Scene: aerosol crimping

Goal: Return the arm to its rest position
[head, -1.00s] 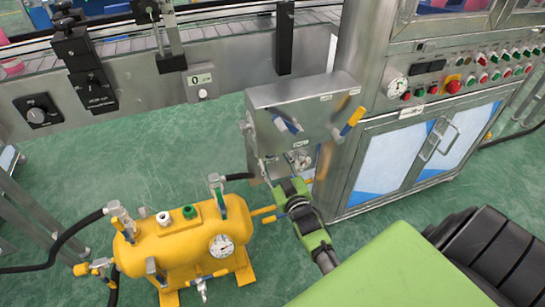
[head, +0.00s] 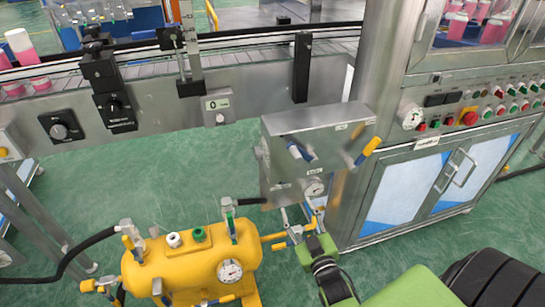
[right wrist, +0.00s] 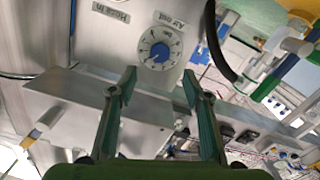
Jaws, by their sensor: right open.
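My right gripper (head: 297,213) is open and empty, just below and in front of the metal valve box (head: 318,119). The box's round gauge (head: 314,187) is uncovered. In the right wrist view my two fingers (right wrist: 159,75) stand apart, with the gauge (right wrist: 160,47) beyond them and a label reading "Air out" beside it. No thing is between the fingers. My right arm reaches in from the lower right. My left gripper is not in view.
A yellow air tank (head: 190,268) with valves and a gauge stands left of my right gripper. A steel cabinet (head: 436,185) with a button panel is at right. A conveyor (head: 215,50) runs behind. Green floor (head: 150,195) is free left of the box.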

